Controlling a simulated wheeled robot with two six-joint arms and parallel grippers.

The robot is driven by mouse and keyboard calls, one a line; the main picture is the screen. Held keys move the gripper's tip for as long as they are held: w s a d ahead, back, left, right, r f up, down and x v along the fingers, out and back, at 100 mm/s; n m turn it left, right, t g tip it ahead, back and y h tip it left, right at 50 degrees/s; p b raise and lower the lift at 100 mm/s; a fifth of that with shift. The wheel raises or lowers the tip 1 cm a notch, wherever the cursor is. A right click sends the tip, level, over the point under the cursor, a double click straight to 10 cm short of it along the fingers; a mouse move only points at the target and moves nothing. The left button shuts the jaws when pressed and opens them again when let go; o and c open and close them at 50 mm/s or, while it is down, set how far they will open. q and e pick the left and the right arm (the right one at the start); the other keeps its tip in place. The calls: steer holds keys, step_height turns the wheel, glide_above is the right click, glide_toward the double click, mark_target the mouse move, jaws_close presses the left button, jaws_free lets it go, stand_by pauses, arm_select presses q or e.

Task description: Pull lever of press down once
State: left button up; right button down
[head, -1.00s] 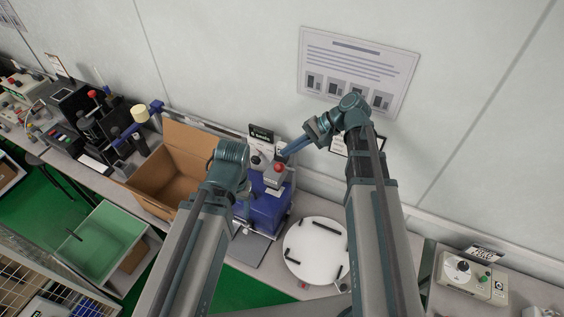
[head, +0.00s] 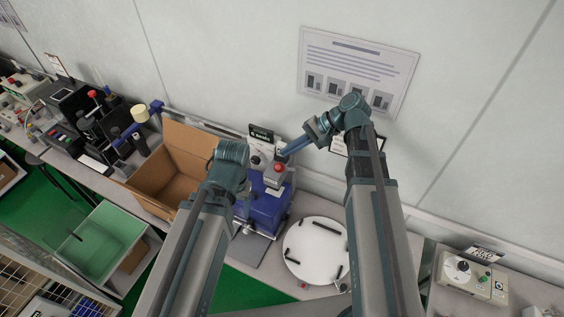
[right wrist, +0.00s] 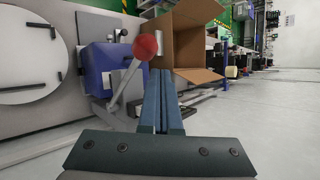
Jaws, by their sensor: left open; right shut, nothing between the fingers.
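The press has a blue body (head: 262,210) and stands on the bench in the middle of the head view. Its lever ends in a red knob (head: 280,168). In the right wrist view the pale lever rises to the red knob (right wrist: 145,46) beside the blue body (right wrist: 108,66). My right gripper (head: 284,152) is shut and empty, just above the knob in the head view. In the right wrist view its fingers (right wrist: 161,72) point past the knob's right side; contact cannot be told. My left gripper (head: 243,190) is mostly hidden by its wrist, near the press's left side.
An open cardboard box (head: 163,180) stands left of the press. A white round plate (head: 316,262) with dark bars lies to the right. A control box (head: 470,279) is at far right. A wall with a poster (head: 357,72) rises behind the bench.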

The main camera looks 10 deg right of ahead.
steer(key=shift+s+f, duration=0.1)
steer(key=shift+s+a+f, duration=0.15)
steer(key=shift+s+a, duration=0.05)
